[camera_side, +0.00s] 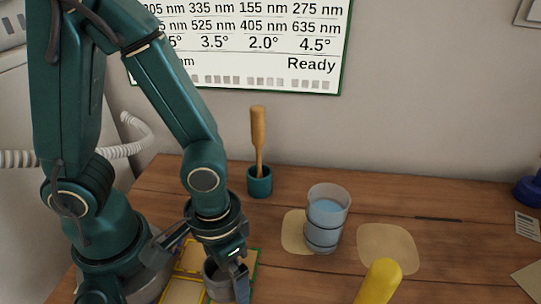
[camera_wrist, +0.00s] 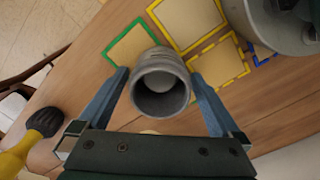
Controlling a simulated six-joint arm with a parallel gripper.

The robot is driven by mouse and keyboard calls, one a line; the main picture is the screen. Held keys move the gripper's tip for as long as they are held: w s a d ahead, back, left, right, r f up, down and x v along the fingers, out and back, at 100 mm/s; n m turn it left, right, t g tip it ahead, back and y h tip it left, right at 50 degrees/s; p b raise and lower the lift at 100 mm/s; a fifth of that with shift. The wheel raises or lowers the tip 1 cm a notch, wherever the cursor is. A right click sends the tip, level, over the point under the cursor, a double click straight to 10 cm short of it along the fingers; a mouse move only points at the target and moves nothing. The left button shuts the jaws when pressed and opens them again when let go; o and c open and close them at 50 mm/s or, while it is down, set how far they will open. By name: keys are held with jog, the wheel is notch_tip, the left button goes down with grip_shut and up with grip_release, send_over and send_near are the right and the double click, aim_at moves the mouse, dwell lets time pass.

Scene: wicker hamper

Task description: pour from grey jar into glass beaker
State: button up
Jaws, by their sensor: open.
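The grey jar (camera_side: 216,282) stands on the table at the bottom of the side view, partly hidden by my gripper (camera_side: 226,272). In the wrist view, the grey jar (camera_wrist: 160,102) shows its open mouth, with something pale inside. My open gripper (camera_wrist: 158,78) has one blue finger on each side of the jar, with narrow gaps visible. The glass beaker (camera_side: 326,217) stands upright to the right of my gripper in the side view. It is clear, with dark bands and bluish contents, beside or partly on a tan patch.
A teal pot (camera_side: 260,184) holding a wooden tool stands behind. A tan patch (camera_side: 388,248) lies right of the beaker, near a yellow handle (camera_side: 379,282). Coloured-bordered squares (camera_wrist: 187,18) lie around the jar. Bare table lies between my gripper and the beaker.

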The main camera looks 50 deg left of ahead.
jog(key=c, duration=1.5)
jog(key=shift+c, duration=0.2)
jog(key=shift+r, duration=0.1)
jog(key=shift+w+r, duration=0.1)
jog(key=shift+r, duration=0.7)
notch_tip(320, 180, up, 2)
jog(key=shift+r, duration=0.1)
jog(key=w+a+r, duration=0.2)
jog(key=a+r, duration=0.5)
jog(key=a, duration=0.4)
jog(key=shift+a, duration=0.25)
